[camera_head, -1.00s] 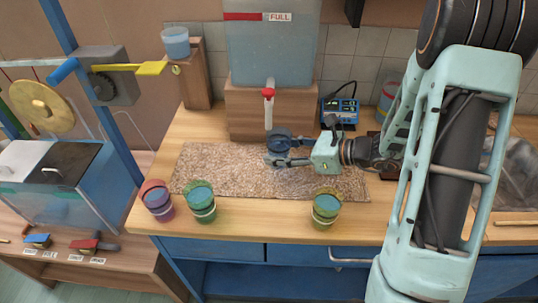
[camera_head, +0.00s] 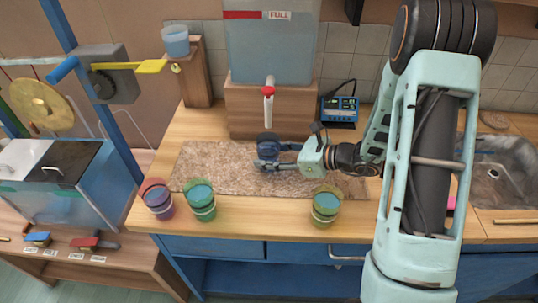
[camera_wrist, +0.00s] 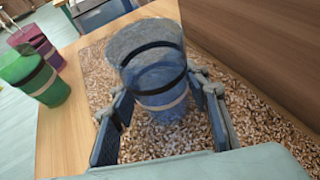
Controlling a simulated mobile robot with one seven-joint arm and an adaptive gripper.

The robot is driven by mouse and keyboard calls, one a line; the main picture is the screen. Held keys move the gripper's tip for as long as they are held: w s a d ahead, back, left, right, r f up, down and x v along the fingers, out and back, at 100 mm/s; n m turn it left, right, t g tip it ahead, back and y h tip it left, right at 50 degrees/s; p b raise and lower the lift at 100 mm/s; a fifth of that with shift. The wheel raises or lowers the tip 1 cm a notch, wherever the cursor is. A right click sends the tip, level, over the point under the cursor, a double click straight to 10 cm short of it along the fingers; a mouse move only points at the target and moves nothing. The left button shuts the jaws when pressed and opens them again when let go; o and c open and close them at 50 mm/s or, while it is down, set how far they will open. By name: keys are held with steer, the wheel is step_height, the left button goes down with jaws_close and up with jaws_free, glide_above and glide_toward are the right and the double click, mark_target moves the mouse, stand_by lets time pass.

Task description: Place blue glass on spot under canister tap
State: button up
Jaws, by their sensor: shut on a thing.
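The blue glass (camera_head: 266,142) is between the fingers of my gripper (camera_head: 268,156). In the wrist view the blue glass (camera_wrist: 158,62), see-through with a dark band and a pale band, stands roughly upright between the two fingers. The canister (camera_head: 272,50) is on a wooden block at the back wall. Its tap (camera_head: 268,92) has a red handle and a white spout pointing down. In the head view the glass is just below the spout's end. I cannot tell whether it touches the pebbled mat (camera_head: 215,168) or how far in front of the spout it is.
A red-purple glass (camera_head: 158,200), a green glass (camera_head: 200,200) and a yellow-green glass (camera_head: 326,206) stand along the counter's front edge. A small blue device (camera_head: 339,110) stands right of the block (camera_head: 245,110). A sink (camera_head: 497,170) is at the right.

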steer(key=o, duration=1.5)
steer(key=shift+r+p, duration=0.25)
steer(key=shift+p, duration=0.15)
steer(key=v, duration=1.2)
steer(key=shift+d+f, duration=0.1)
steer(key=shift+f, duration=0.05)
